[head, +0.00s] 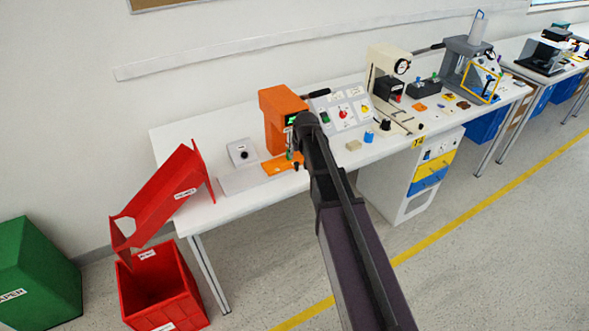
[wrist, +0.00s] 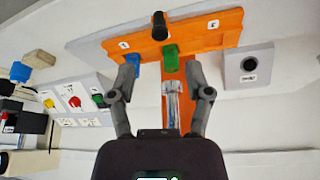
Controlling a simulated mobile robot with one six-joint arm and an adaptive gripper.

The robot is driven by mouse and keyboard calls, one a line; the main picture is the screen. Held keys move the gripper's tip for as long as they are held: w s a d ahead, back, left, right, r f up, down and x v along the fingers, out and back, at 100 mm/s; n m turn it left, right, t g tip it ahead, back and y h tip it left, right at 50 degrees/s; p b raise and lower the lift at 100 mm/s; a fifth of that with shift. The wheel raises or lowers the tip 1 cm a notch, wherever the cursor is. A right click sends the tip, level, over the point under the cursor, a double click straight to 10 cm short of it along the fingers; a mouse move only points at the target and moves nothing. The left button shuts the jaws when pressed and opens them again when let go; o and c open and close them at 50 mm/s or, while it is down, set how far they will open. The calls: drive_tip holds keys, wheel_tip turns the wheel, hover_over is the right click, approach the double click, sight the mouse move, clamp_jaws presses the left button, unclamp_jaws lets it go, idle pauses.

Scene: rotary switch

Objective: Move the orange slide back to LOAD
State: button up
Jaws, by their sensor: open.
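The orange slide (head: 277,165) lies on a pale base plate at the front of the orange press (head: 277,104). In the wrist view, which is turned over, the slide (wrist: 207,36) carries a black knob (wrist: 160,25), a green block (wrist: 170,59) and a blue part (wrist: 131,61). White marks on it are too small to read. My gripper (wrist: 164,72) is open, its two fingers spread on either side of the green block's line and the clear press part. The knob is beyond the fingertips. In the head view my arm hides part of the press.
A grey button box (head: 241,153) stands left of the slide. A sloped control panel (head: 343,109) with coloured buttons is to the right, with a blue part and beige block before it. A red chute (head: 160,203) and red bin (head: 163,292) are at the table's left end.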

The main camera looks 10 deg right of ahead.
sight(297, 164)
drive_tip(key=shift+b+x, duration=3.65)
drive_tip(key=shift+x, duration=0.65)
